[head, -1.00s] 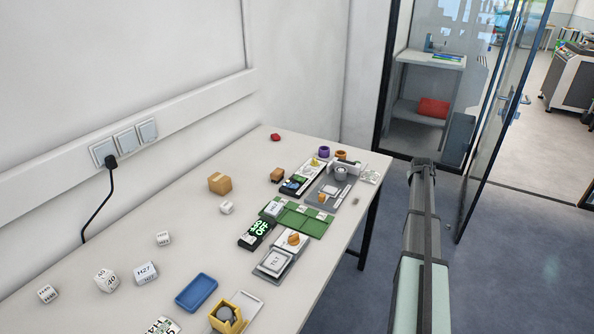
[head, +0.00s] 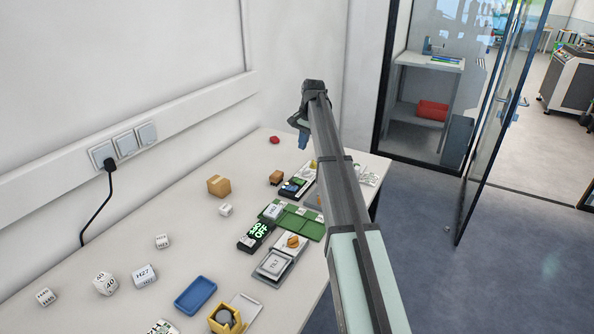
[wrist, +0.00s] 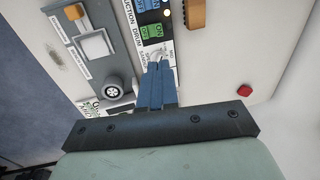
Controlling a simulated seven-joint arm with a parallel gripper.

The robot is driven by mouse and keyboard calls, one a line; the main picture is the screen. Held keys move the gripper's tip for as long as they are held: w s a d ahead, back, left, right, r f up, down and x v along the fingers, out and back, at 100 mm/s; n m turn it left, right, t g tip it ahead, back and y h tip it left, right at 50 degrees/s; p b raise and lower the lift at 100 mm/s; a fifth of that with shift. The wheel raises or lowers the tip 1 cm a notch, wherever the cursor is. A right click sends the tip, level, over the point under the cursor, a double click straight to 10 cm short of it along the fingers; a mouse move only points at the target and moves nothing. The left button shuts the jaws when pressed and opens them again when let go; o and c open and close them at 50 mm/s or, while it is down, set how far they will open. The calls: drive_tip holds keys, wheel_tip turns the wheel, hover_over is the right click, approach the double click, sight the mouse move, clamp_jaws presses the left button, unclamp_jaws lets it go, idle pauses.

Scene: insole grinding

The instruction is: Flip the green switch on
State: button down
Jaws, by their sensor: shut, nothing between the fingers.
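The green switch (wrist: 152,31) is in the wrist view, on a dark panel with ON and OFF lettering. A blue switch (wrist: 145,7) sits beside it. I cannot tell which side of the green switch is pressed in. My gripper (wrist: 160,64) has its blue fingers shut and empty. In that view the fingertips appear just below the green switch, over the white label strip; I cannot tell whether they touch anything. In the head view, my gripper (head: 302,148) is above the far part of the table, and the small switch panel (head: 293,187) shows below it.
A red button-like object (wrist: 245,91) and an orange-brown block (wrist: 195,12) lie near the panel. A grey plate (wrist: 93,62) with a round knob (wrist: 113,91) is alongside.

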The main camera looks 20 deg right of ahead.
approach(295, 178)
drive_tip(key=f, duration=0.6)
drive_tip(key=shift+w+a+f, duration=0.4)
